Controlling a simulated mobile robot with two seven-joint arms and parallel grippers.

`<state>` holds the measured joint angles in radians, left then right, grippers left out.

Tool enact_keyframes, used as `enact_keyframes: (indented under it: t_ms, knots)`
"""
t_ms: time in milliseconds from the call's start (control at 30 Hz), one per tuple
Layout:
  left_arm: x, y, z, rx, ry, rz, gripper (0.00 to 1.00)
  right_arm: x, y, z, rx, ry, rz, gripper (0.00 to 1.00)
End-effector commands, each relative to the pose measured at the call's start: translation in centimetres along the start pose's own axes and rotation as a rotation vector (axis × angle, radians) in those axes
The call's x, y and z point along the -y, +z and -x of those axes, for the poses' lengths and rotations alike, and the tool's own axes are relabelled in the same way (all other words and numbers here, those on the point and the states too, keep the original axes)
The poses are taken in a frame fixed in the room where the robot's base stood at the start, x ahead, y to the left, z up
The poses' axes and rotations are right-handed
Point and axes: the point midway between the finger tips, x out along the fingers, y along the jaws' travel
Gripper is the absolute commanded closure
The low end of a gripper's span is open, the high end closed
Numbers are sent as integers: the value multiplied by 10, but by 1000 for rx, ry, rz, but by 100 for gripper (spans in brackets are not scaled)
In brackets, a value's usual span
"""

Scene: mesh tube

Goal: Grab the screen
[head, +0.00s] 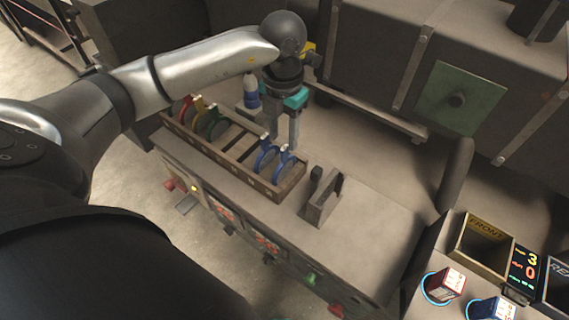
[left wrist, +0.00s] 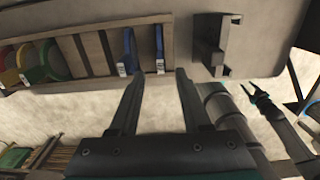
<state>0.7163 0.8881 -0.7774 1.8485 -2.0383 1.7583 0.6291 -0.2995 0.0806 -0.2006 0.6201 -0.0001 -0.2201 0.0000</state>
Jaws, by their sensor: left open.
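A wooden rack (head: 240,163) on the bench holds several ring-shaped screens standing on edge. Red (head: 184,108), yellow (head: 198,106) and green (head: 209,122) ones stand at its left part. Two blue screens, one (head: 264,156) left of the other (head: 283,161), stand near its right end. My left gripper (head: 282,143) points down just behind and above the blue pair, open. In the left wrist view, its fingertips (left wrist: 158,74) are spread below the blue screens (left wrist: 126,52), with nothing seen between them.
A grey slotted block (head: 322,207) stands right of the rack on the bench, with bare surface beyond it. A blue-and-white bottle (head: 251,95) stands behind the rack.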

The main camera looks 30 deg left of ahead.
Motion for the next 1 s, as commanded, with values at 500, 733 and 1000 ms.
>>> enact_keyframes:
  t_ms: [500,733,1000]
  knots:
    - [1,3,-54,-1,-1,-1,52,0,0,1,0,-1,0,50]
    - [1,3,-55,0,-1,-1,54,0,0,1,0,-1,-1,50]
    - [1,3,-55,0,-1,-1,84,0,0,1,0,-1,-1,50]
